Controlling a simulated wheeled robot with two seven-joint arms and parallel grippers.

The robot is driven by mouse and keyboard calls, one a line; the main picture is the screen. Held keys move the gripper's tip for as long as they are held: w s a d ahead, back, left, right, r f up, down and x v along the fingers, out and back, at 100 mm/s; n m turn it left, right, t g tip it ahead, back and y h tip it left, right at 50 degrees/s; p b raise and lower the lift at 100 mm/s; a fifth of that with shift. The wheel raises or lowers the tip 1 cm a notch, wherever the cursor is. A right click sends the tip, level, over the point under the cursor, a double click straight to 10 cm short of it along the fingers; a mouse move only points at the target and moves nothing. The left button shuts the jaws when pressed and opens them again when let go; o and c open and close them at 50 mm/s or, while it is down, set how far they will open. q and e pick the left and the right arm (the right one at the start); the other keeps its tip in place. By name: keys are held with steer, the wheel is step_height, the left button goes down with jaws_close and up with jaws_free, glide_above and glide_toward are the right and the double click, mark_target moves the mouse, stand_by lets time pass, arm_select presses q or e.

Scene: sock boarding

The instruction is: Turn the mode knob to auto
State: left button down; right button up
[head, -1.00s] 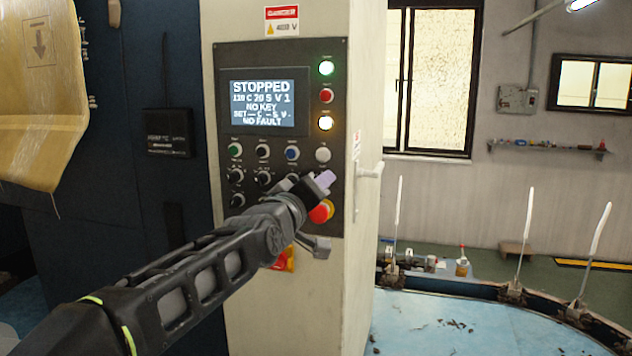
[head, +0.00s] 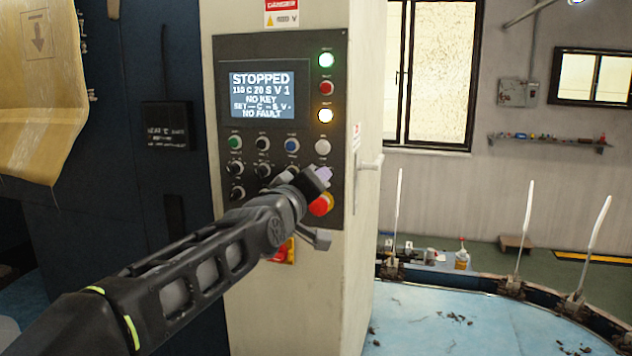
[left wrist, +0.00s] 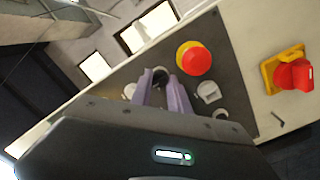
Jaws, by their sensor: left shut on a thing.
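The control panel (head: 222,130) is a dark plate on the pale cabinet, with a lit screen (head: 262,96) reading STOPPED, NO KEY and NO FAULT. My left gripper (head: 323,174) is at the right end of a row of black knobs, just above the red emergency button (head: 321,204). In the left wrist view its lavender fingers (left wrist: 161,92) are shut around a dark knob (left wrist: 160,75). The knob's label and pointer are hidden, so I cannot tell its setting or whether it is the mode knob. My right gripper is not in view.
Other black knobs (head: 236,168) sit left of the gripper. Round buttons (head: 292,146) run above it. A red switch on a yellow plate (left wrist: 290,75) is below the panel.

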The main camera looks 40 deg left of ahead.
arm_select(q)
steer(key=shift+m, duration=0.3)
steer(key=shift+m+g+b, duration=0.4)
steer(key=shift+m+b, duration=2.2)
steer(key=shift+m, duration=1.5)
steer(key=c, duration=1.3)
jaws_free()
steer(key=shift+o, duration=0.2)
